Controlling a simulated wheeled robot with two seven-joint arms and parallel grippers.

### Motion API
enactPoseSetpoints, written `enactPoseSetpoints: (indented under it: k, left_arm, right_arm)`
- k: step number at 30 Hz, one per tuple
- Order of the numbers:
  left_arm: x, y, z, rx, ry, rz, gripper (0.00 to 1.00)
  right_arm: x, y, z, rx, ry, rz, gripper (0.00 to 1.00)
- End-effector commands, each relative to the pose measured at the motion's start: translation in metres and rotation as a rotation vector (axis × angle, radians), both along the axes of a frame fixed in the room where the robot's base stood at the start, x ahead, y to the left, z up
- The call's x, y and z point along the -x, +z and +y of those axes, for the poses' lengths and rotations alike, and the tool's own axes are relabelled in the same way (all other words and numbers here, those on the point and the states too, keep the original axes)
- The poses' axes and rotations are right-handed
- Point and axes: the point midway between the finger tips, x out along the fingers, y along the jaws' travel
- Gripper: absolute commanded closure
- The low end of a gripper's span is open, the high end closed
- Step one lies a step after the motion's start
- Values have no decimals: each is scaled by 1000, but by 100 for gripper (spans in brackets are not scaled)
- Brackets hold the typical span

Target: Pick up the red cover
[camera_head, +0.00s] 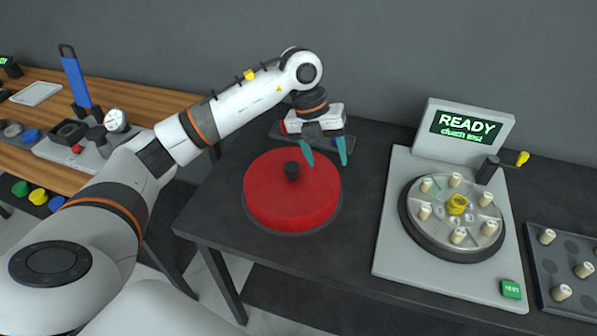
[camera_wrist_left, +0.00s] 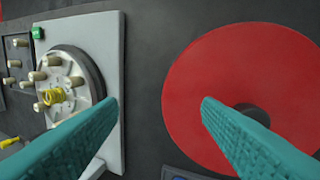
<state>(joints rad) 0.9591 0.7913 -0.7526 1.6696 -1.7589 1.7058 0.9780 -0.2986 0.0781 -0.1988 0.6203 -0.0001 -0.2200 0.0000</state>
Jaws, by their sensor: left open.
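The red cover (camera_head: 270,200) is a thick round disc with a black knob (camera_head: 292,171) on top. It lies flat on the dark table, on a slightly wider dark base. My left gripper (camera_head: 325,160) is open with teal fingers, above the table near the cover's far right edge. Nothing is between its fingers. In the left wrist view the red cover (camera_wrist_left: 190,90) fills the right side, and one finger of my left gripper (camera_wrist_left: 160,110) overlaps it, partly hiding the knob. My right gripper is not in view.
A grey test machine (camera_head: 390,240) with a READY screen (camera_head: 467,127) and a round plate of pegs stands right of the cover. A dark tray (camera_head: 545,275) with pegs is at far right. A wooden bench (camera_head: 150,100) with tools is at left.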

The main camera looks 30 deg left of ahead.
Motion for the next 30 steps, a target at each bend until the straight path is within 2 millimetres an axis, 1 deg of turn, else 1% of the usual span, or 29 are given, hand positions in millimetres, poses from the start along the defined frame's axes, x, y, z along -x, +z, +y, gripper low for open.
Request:
enactPoseSetpoints:
  k: [1, 3, 6, 7, 8, 11, 15, 18, 23, 26, 30]
  left_arm:
    - [-2, 9, 25, -94, 45, 15, 41]
    - [-1, 17, 52, -196, 100, 43, 41]
    - [2, 24, 74, -281, 150, 68, 41]
    - [2, 25, 78, -294, 158, 73, 41]
    - [3, 24, 80, -302, 163, 77, 41]
    - [4, 11, 82, -312, 167, 83, 41]
    - [5, -14, 81, -307, 165, 83, 41]
    - [4, -29, 81, -306, 164, 81, 41]
    - [4, -41, 81, -305, 163, 79, 41]
    - [5, -49, 83, -305, 162, 80, 41]
    - [7, -69, 89, -305, 162, 83, 41]
  right_arm:
    - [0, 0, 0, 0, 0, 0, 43]
    - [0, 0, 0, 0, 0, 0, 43]
    - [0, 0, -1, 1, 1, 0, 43]
    - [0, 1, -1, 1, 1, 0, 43]
    - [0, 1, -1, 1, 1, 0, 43]
    - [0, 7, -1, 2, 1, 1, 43]
    - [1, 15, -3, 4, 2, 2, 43]
    - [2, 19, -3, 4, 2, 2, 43]
    - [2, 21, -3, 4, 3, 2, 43]
    - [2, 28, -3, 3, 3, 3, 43]
    - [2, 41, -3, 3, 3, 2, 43]
